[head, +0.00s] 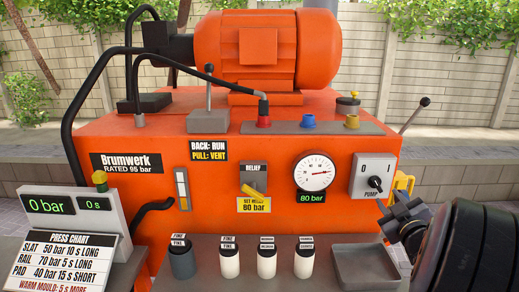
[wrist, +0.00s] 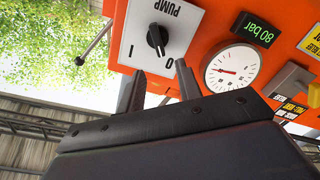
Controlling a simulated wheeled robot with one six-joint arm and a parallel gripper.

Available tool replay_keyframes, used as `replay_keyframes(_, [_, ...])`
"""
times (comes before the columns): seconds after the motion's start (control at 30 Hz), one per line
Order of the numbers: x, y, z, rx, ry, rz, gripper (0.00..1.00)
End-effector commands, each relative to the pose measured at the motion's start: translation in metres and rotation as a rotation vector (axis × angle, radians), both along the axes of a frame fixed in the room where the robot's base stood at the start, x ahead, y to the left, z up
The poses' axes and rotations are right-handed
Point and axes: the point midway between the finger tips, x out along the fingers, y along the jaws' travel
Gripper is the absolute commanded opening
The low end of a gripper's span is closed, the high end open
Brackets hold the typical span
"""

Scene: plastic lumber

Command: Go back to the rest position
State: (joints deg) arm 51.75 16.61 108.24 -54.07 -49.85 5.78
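My gripper (head: 397,216) is at the right of the head view, low in front of the orange press unit's right side and below the pump switch (head: 372,178). In the wrist view my gripper (wrist: 160,70) has its two dark fingers apart with nothing between them. The pump switch (wrist: 157,38) shows just beyond the fingertips there, apart from them as far as I can tell. Its panel is grey-white with a black knob, marked 0 and 1. My black arm covers the lower right of the head view.
The orange unit (head: 270,165) fills the middle, with a pressure gauge (head: 314,172) and an 80 bar display (head: 311,197). Small capped cups (head: 230,262) and an empty grey tray (head: 366,268) stand in front. A lever (head: 414,115) sticks out at the upper right.

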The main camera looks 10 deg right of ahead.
Motion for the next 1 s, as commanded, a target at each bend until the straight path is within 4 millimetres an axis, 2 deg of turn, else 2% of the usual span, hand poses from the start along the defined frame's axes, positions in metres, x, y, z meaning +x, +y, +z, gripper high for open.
replay_keyframes(0.2, [0.044, -0.009, 0.0, 0.0, 0.0, 0.004, 0.34])
replay_keyframes(0.4, [0.073, -0.017, 0.0, 0.001, 0.0, 0.001, 0.34])
replay_keyframes(1.0, [0.072, -0.018, 0.0, 0.057, -0.015, 0.001, 0.34])
